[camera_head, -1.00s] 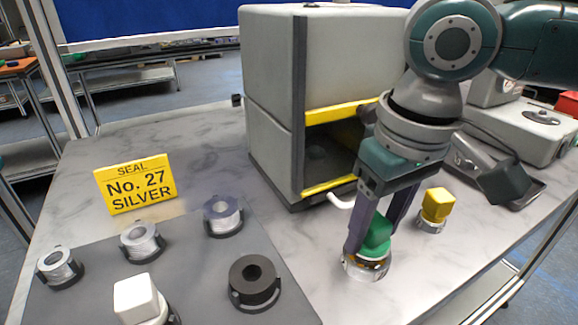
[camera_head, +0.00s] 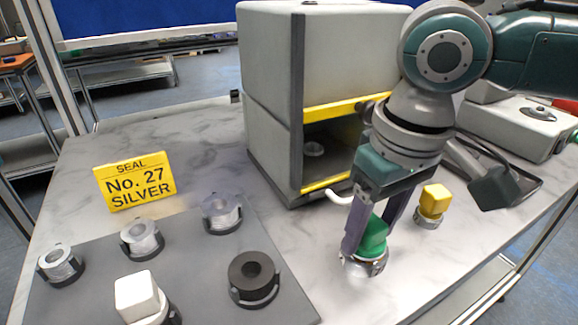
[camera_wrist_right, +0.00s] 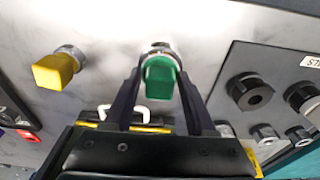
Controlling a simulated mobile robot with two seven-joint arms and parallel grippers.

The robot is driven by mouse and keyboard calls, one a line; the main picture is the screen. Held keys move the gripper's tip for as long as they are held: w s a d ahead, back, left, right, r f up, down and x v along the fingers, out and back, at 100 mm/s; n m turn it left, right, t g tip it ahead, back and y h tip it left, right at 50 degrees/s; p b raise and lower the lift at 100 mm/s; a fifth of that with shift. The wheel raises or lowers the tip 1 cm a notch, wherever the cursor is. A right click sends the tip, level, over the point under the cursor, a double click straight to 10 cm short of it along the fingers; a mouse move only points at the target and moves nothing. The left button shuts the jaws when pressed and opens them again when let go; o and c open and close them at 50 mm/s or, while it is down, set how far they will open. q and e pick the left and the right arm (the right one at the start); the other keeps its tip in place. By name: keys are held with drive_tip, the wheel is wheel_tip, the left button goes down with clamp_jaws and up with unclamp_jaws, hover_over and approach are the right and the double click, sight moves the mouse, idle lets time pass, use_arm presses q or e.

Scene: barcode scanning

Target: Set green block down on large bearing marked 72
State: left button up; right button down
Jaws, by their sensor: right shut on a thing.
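The green block (camera_head: 374,235) is between the fingers of my right gripper (camera_head: 368,246), which is shut on it. A shiny silver bearing (camera_head: 361,268) is directly below the block on the right part of the table. I cannot tell whether block and bearing touch, and no 72 is legible. In the right wrist view, the green block (camera_wrist_right: 160,78) sits between the fingertips (camera_wrist_right: 160,84), with part of the bearing's silver rim (camera_wrist_right: 160,50) showing behind it. My left gripper is not in view.
A yellow block (camera_head: 434,199) on a silver ring stands to the right. The grey box (camera_head: 272,150) with a yellow-edged opening is behind.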

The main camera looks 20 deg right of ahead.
drive_tip(key=shift+f, duration=0.2)
drive_tip(key=shift+c, duration=0.7)
unclamp_jaws()
drive_tip(key=shift+o, duration=0.7)
drive_tip(key=shift+f, duration=0.1)
wheel_tip(320, 180, up, 8)
drive_tip(key=p, duration=1)
drive_tip(key=shift+f, duration=0.25)
